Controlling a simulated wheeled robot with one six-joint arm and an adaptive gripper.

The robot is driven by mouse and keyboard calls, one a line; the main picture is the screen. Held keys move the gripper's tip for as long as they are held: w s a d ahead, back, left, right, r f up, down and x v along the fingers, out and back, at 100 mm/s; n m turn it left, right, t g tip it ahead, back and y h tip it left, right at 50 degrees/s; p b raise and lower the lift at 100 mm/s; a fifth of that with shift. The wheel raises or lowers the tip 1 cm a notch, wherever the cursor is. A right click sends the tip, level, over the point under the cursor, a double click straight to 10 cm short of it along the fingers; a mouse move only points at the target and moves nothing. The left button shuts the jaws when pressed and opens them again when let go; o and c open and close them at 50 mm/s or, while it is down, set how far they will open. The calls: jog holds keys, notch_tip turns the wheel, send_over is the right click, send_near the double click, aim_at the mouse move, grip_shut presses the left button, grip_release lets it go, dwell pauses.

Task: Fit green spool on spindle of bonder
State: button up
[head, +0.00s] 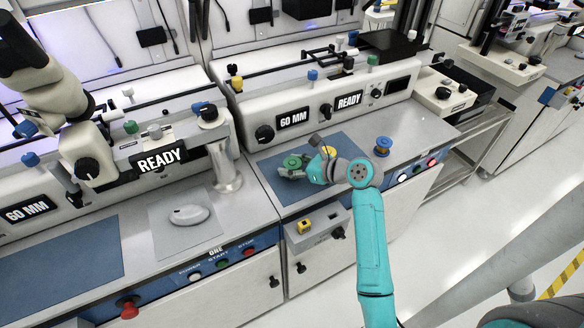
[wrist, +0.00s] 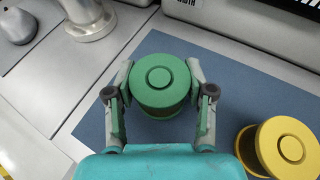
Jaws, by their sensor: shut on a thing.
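The green spool (head: 293,162) is held over the blue mat in the head view. In the wrist view the green spool (wrist: 160,78) sits upright between the two fingers of my gripper (wrist: 160,88), which touch it on its left and right sides. My gripper (head: 292,171) is shut on it. A bonder (head: 420,69) with 60 MM and READY displays stands behind the mat. Another bonder (head: 185,153) with the same displays is at the left. I cannot tell which part is the spindle.
A yellow spool (wrist: 288,146) stands on the blue mat (wrist: 235,95), close to the right of my gripper. A blue spool (head: 382,145) stands farther right on the bench. A metal post (head: 226,170) rises at the left.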

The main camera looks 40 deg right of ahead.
jog(key=shift+r, duration=2.9)
